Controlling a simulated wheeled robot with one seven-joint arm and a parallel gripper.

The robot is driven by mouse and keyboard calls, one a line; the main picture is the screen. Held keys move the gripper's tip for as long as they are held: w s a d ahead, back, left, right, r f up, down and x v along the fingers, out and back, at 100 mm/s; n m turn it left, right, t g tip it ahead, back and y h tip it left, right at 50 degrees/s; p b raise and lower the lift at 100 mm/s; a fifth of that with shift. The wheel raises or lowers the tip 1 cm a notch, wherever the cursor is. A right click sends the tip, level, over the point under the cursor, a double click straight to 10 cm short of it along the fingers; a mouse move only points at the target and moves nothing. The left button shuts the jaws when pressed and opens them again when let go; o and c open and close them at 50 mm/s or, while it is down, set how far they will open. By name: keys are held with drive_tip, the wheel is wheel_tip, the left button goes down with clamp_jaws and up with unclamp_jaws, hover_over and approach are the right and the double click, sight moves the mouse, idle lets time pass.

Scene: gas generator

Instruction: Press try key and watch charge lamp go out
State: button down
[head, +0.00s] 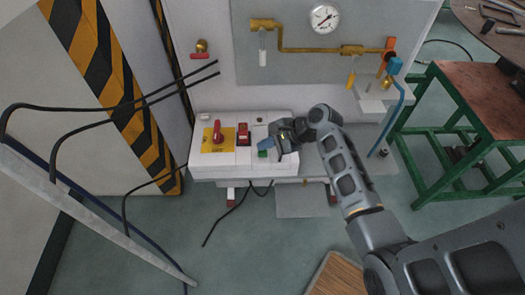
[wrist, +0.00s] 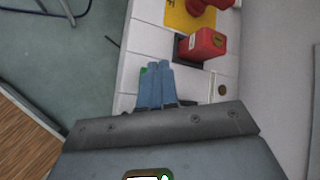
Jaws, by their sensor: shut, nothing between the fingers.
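My gripper (head: 264,145) is shut, its blue fingers together and empty, over the right part of the white control box in the head view. In the wrist view its fingertips (wrist: 160,66) point at the white top. A small green key (head: 262,154) shows just beside the fingertips; in the wrist view only a green sliver (wrist: 143,71) shows, the rest hidden behind the fingers. I cannot tell whether the fingers touch it. No label can be read, so I cannot tell which part is the try key or charge lamp, or whether a lamp is lit.
The white control box (head: 180,171) also bears a red rotary switch (head: 217,133) on a yellow plate (head: 207,145) and a red block (wrist: 204,44). Behind it stands a grey panel with brass pipe (head: 315,50) and a gauge (head: 324,18). A green-framed table (head: 441,180) stands right.

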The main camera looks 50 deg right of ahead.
sight(265, 155)
drive_tip(key=shift+r+p, duration=2.15)
drive_tip(key=shift+r, duration=0.4)
drive_tip(key=shift+f, duration=0.1)
drive_tip(key=shift+s+a+f, duration=0.15)
drive_tip(key=shift+a, duration=0.1)
drive_tip(key=s+a+f+n+t+h, duration=0.1)
drive_tip(key=s+a+n+h, duration=0.3)
drive_tip(key=s+a+n, duration=0.7)
drive_tip(key=s+a+r+n+t, duration=0.1)
drive_tip(key=s+a+r+n, duration=0.2)
drive_tip(key=s+r, duration=0.3)
drive_tip(key=s+a+r+n+t+b, duration=0.1)
drive_tip(key=s+a+r+n+t, duration=0.1)
drive_tip(key=s+r+n, duration=0.3)
drive_tip(key=s+a+r+n+t, duration=0.2)
drive_tip(key=s+a+r+n, duration=0.2)
drive_tip(key=s+r, duration=0.3)
wheel_tip(265, 155, up, 4)
drive_tip(key=shift+a+y+b, duration=0.25)
drive_tip(key=shift+y+b, duration=0.05)
drive_tip(key=shift+y, duration=0.1)
